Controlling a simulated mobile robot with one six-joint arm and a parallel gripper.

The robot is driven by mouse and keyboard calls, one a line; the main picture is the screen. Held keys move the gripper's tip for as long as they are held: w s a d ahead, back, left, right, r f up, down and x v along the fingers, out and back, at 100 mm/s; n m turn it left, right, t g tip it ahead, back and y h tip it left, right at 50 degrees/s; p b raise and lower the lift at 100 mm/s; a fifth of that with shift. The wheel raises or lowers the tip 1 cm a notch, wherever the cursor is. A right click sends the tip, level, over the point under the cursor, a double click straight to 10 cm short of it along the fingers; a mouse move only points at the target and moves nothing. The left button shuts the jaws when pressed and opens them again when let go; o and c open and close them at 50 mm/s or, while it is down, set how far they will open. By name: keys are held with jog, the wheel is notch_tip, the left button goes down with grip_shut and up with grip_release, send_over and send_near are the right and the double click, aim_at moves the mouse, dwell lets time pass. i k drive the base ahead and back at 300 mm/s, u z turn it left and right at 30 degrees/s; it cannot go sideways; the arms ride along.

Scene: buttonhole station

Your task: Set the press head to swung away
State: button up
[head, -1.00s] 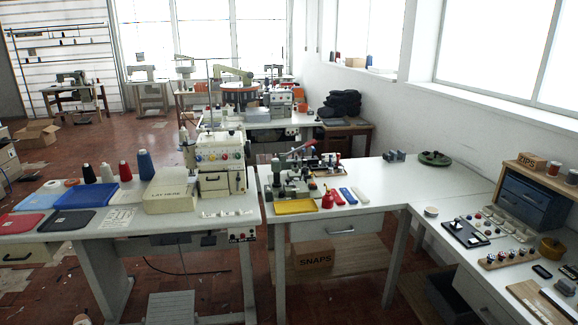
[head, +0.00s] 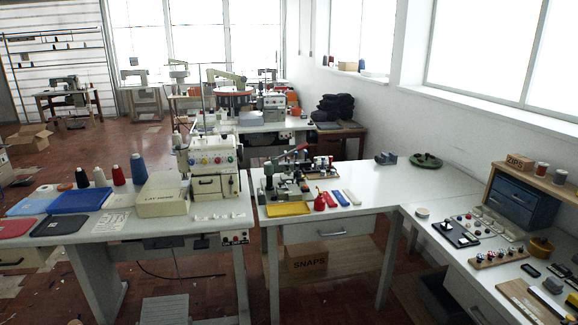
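A small bench press (head: 284,182) stands on the white table in the middle of the head view, just right of the sewing machine. It has a grey metal body and a lever with a red grip (head: 301,148) pointing up to the right. The press is small and far off, so I cannot tell which way its head is turned. My gripper is not in view.
A yellow tray (head: 288,209), a red bottle (head: 319,202) and small coloured bars lie before the press. A cream sewing machine (head: 208,165) stands left. The table right of the press is mostly clear. A cardboard SNAPS box (head: 306,264) sits on the shelf below.

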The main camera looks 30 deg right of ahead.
aim_at(270, 168)
jog(key=z, duration=0.05)
jog(key=i, duration=0.9)
jog(key=u, duration=0.05)
